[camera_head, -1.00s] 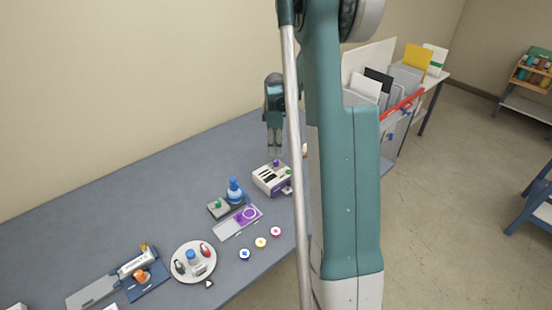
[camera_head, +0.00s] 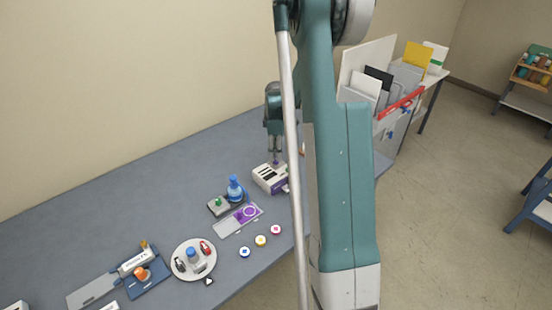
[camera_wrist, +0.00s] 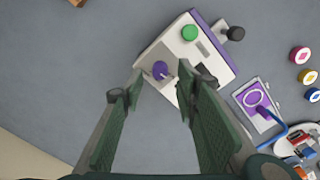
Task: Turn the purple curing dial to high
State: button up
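The purple curing dial (camera_wrist: 160,69) stands on top of a white box with a purple side, the laminator unit (camera_wrist: 203,58). In the wrist view a light pointer mark shows on it. The unit is also in the head view (camera_head: 268,178). My gripper (camera_wrist: 158,82) is open and points down over that end of the unit. In the wrist view the dial appears between the two fingertips, with a gap on each side. Contact is not visible. A green knob (camera_wrist: 189,33) and a black knob (camera_wrist: 235,33) are at the unit's other end.
A round white tray (camera_head: 180,271) is further left. The grey table (camera_head: 130,205) is clear toward the wall.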

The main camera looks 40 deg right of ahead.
jog(key=shift+f, duration=1.8)
jog(key=c, duration=0.9)
